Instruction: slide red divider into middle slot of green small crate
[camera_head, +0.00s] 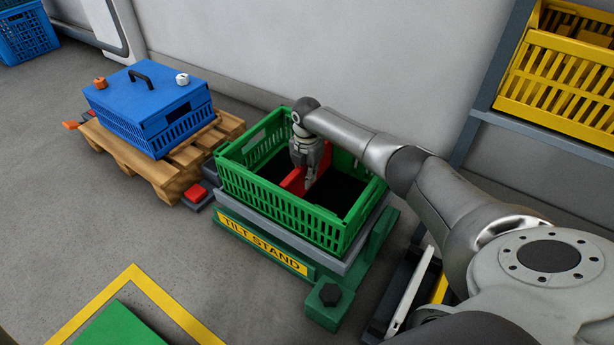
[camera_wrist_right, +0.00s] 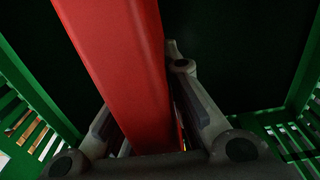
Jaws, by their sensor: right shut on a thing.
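The green small crate (camera_head: 270,211) sits on a stand marked "TILT STAND" (camera_head: 262,243). The red divider (camera_head: 293,182) is upright inside the crate, near its middle, partly hidden by my gripper. My right gripper (camera_head: 308,178) reaches down into the crate and is shut on the divider. In the right wrist view the red divider (camera_wrist_right: 125,70) stands between the fingers of my right gripper (camera_wrist_right: 158,125), with green crate walls (camera_wrist_right: 38,100) on both sides. The slots, and whether the divider sits in one, cannot be made out. My left gripper is not in view.
A blue lidded crate (camera_head: 150,105) stands on a wooden pallet (camera_head: 165,175) at the left. A yellow crate (camera_head: 550,95) is on a rack at the upper right. Yellow floor marking (camera_head: 165,300) lies at the lower left. The wall is close behind the green crate.

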